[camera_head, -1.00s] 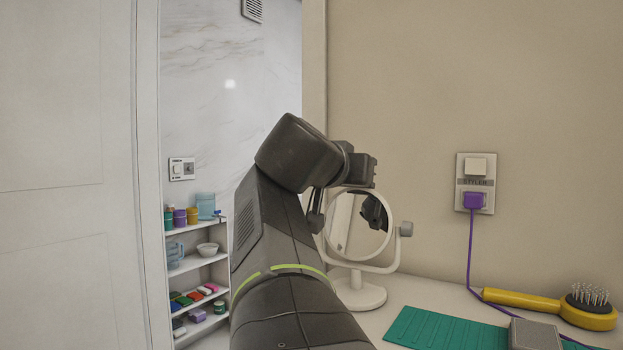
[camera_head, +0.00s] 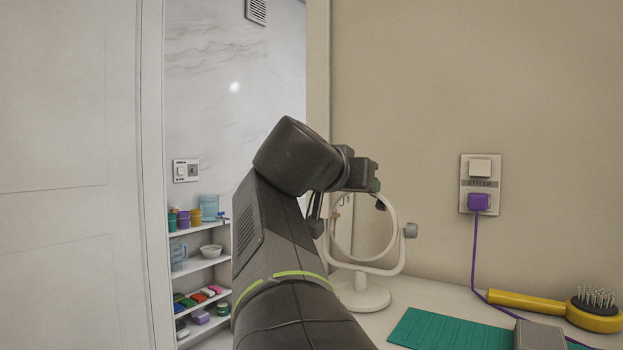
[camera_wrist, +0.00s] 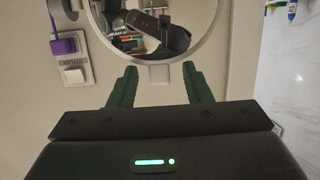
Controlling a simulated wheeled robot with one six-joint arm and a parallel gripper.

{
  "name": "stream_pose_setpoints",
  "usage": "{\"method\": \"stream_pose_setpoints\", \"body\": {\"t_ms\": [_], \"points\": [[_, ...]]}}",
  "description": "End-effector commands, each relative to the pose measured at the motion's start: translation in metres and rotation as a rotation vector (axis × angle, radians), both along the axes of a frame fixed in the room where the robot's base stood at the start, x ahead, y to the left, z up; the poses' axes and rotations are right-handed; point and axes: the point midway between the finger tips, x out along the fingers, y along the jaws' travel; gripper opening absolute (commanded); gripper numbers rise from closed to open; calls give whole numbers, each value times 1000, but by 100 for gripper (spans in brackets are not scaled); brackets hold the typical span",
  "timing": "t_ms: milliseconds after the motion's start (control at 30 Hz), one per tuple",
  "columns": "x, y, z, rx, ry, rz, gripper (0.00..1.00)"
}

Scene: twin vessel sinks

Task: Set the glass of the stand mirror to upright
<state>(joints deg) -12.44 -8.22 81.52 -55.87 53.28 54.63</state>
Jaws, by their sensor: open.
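The stand mirror (camera_head: 391,245) is white, with a round glass (camera_head: 362,228) in a ring held by a yoke on a round base. It stands on the counter beside the beige wall. I cannot tell the glass's exact tilt. My gripper (camera_head: 377,186) is at the ring's top edge in the head view; my arm hides part of the ring's upper left. In the wrist view, which looks upside down, my gripper (camera_wrist: 160,84) is open. Its two dark green fingers sit either side of a small white tab (camera_wrist: 160,74) on the ring (camera_wrist: 126,55). I see no clear contact.
A grey knob (camera_head: 411,230) is on the yoke's right side. A teal mat (camera_head: 440,328), a grey box (camera_head: 540,335) and a yellow hairbrush (camera_head: 530,301) lie to the right. A purple plug (camera_head: 479,202) and cord hang from the wall socket. Shelves (camera_head: 200,263) stand behind at left.

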Motion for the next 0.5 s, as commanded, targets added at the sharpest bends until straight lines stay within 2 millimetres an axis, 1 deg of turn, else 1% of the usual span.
{"method": "stream_pose_setpoints", "body": {"t_ms": [33, 100, 500], "points": [[-7, 3, 2, 4, -9, 6, 44], [-12, 5, 4, 5, -12, 6, 44], [-38, 20, 6, 12, -20, 9, 44]]}}
